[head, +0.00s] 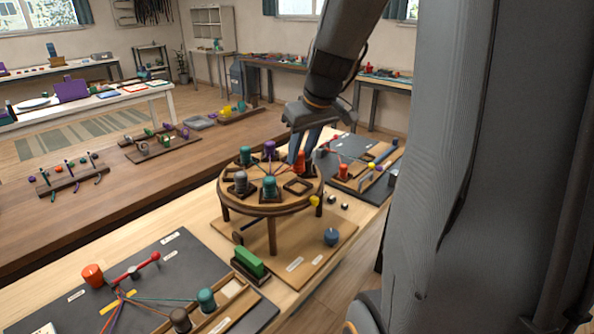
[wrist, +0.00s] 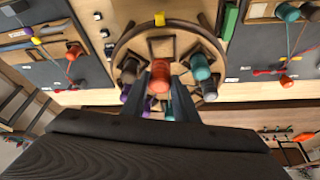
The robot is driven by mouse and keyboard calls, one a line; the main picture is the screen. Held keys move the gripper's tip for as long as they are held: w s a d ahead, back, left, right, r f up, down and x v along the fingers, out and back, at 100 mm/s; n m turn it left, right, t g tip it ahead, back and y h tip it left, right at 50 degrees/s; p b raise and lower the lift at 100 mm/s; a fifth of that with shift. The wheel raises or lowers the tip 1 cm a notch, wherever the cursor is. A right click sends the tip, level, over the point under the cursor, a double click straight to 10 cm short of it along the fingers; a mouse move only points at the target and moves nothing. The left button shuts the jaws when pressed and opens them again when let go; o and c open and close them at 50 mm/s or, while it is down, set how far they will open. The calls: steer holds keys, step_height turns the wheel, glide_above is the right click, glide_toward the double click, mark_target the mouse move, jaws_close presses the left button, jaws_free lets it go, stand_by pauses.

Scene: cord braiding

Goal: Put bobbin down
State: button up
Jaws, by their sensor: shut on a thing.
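An orange-red bobbin (head: 299,161) is between the fingers of my gripper (head: 303,150), which is shut on it, at the right side of the round wooden braiding stand (head: 257,207). It also shows in the wrist view (wrist: 159,77), upright between the fingertips. Whether its base touches the stand top is hard to tell. A square frame (head: 298,186) on the stand's front right is empty. Other bobbins stand around the top: purple (head: 269,149), teal at the back (head: 246,154), grey-brown (head: 240,182) and teal at the front (head: 269,186). Cords run toward the middle.
A yellow piece (head: 314,201) hangs at the stand's rim. A blue-grey piece (head: 331,237) lies on the wooden base. A green block (head: 249,262) stands at the front left. Dark boards with more bobbins lie at the front left (head: 140,260) and back right (head: 345,150).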

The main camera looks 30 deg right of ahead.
mark_target(302, 167)
step_height(302, 167, down, 5)
steer(key=shift+r+p, duration=0.1)
steer(key=shift+p, duration=0.2)
steer(key=shift+f+b, duration=0.4)
steer(key=shift+b, duration=0.05)
steer(key=o, duration=1.1)
steer(key=shift+c, duration=0.2)
